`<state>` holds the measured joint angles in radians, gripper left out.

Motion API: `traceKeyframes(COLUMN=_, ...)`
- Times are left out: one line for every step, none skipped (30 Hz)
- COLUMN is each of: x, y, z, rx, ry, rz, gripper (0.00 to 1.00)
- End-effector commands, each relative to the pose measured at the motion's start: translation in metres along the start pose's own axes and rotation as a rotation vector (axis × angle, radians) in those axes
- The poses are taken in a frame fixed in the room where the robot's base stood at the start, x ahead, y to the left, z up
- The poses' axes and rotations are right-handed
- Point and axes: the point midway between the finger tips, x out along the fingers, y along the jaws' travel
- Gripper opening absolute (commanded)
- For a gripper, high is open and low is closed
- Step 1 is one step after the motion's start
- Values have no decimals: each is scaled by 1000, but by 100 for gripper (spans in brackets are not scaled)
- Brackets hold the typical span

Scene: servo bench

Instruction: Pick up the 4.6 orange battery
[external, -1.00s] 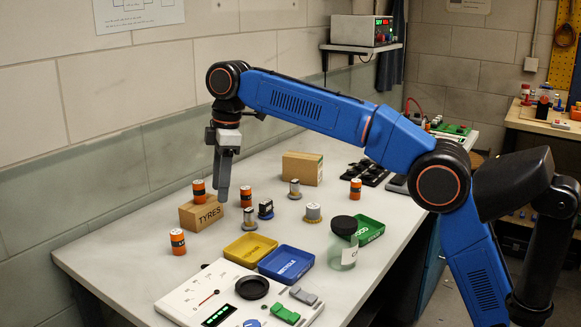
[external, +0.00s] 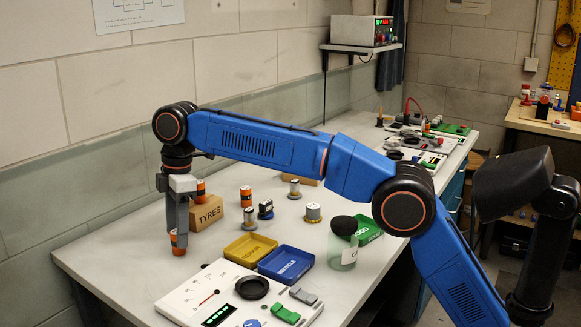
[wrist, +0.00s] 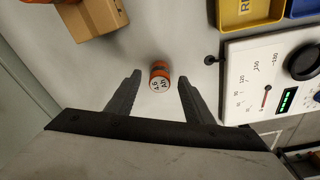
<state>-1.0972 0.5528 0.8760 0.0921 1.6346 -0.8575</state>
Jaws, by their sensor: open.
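My gripper (wrist: 160,78) is open, with one finger on each side of that battery and a gap to each. In the external view my gripper (external: 178,226) points down at the left of the bench, and its fingers partly hide the orange battery (external: 179,250). I cannot tell how far the fingertips are above the bench. Another orange battery (external: 201,191) stands on or behind the TYRES box, and one more (external: 246,197) stands right of it.
The cardboard TYRES box (external: 207,214) is close to the right of my gripper. A yellow tray (external: 250,246), a blue tray (external: 287,263) and a white meter panel (external: 180,303) lie towards the front. Bare bench surrounds the battery at the left.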

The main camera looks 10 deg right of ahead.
Motion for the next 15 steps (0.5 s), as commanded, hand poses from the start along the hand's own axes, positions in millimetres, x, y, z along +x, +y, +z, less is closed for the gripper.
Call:
traceKeyframes(x=7, y=0, z=0, rx=0, ry=0, rz=-1, gripper=47)
traceKeyframes(x=11, y=0, z=0, rx=0, ry=-1, rz=-1, gripper=47)
traceKeyframes(x=15, y=0, z=0, rx=0, ry=-1, rz=-1, gripper=47)
traceKeyframes(x=17, y=0, z=0, rx=0, ry=0, rz=0, gripper=47)
traceKeyframes(x=20, y=0, z=0, rx=0, ry=0, rz=0, gripper=47)
traceKeyframes(x=22, y=0, z=0, rx=0, ry=-1, rz=-1, gripper=47)
traceKeyframes(x=24, y=0, z=0, rx=0, ry=0, rz=0, gripper=47)
traceKeyframes(x=24, y=0, z=0, rx=0, ry=0, rz=0, gripper=47)
traceKeyframes(x=25, y=0, z=0, rx=0, ry=0, rz=0, gripper=47)
traceKeyframes(x=25, y=0, z=0, rx=0, ry=0, rz=1, gripper=47)
traceKeyframes(x=25, y=0, z=0, rx=0, ry=1, rz=1, gripper=47)
traceKeyframes(x=25, y=0, z=0, rx=0, ry=1, rz=1, gripper=47)
traceKeyframes(x=25, y=0, z=0, rx=0, ry=1, rz=1, gripper=47)
traceKeyframes(x=25, y=0, z=0, rx=0, ry=1, rz=1, gripper=47)
traceKeyframes(x=25, y=0, z=0, rx=0, ry=0, rz=1, gripper=43)
